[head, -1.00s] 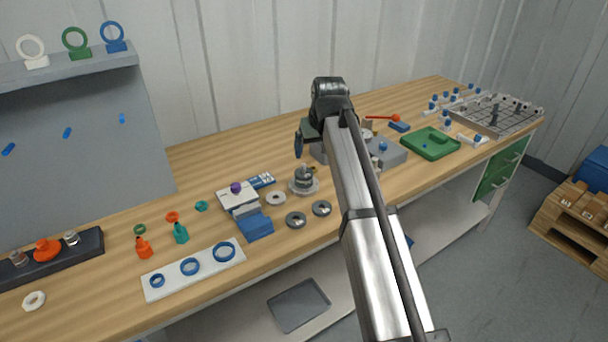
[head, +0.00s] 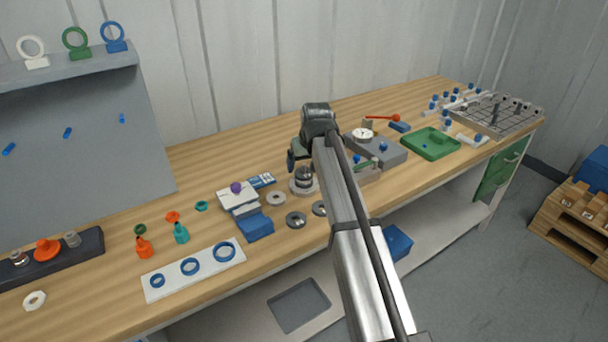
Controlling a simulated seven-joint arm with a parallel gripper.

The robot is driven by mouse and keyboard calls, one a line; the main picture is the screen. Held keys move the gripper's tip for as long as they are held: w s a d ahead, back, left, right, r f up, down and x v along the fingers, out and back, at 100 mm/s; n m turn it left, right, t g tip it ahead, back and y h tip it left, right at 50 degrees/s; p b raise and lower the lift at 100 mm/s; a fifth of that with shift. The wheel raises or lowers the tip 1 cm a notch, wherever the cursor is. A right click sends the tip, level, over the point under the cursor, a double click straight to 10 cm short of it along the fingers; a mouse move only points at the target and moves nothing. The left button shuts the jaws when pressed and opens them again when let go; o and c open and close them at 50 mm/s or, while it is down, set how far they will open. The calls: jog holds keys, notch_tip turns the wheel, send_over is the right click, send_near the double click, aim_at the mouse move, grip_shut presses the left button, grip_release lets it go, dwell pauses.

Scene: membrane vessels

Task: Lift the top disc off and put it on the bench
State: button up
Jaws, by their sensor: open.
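A small stack of grey metal discs (head: 303,183) stands on a wide pale round base near the middle of the bench (head: 210,155). Its top disc (head: 303,173) is dark grey and shows just below my wrist. My gripper (head: 292,161) hangs from the dark wrist, slightly above and to the left of the stack in the picture. It is open and empty. Only one side of the jaws shows clearly, and I cannot tell whether it touches the stack.
Loose rings lie in front of the stack: a pale one (head: 276,198), a dark one (head: 296,219), and another (head: 319,209) partly behind my arm. A blue block (head: 255,227) is to the left. A grey fixture (head: 378,148) and green tray (head: 430,143) are right. Bare wood lies behind the stack.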

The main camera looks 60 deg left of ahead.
aim_at(305, 170)
jog(key=shift+w+a+x, duration=0.1)
jog(key=shift+x, duration=1.05)
jog(key=shift+w+a+x, duration=0.1)
jog(key=shift+x, duration=1.1)
jog(key=shift+r, duration=0.1)
jog(key=shift+c, duration=0.3)
jog(key=c, duration=1.1)
